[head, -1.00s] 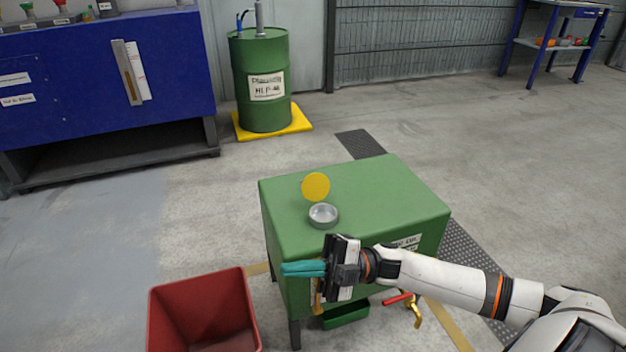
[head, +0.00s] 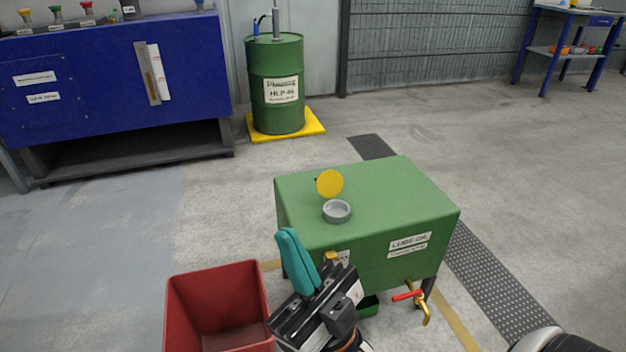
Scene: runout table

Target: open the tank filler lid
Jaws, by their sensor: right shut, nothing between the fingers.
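The green lube oil tank (head: 400,190) stands in the middle of the head view. On its top, near the left front, is the round grey filler neck (head: 337,211). The yellow filler lid (head: 330,183) stands upright behind the neck, swung open, so the neck's mouth shows uncovered. My right gripper (head: 295,262), with teal fingers, is shut and empty. It is in front of the tank's left front corner, apart from the lid, and hides part of the tank's front. My left gripper is not in view.
A red bin (head: 215,300) stands left of my right gripper, close to it. A brass valve with a red handle (head: 415,297) sticks out of the tank's front. A green drum (head: 276,85) on a yellow pallet and a blue bench (head: 100,85) stand behind.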

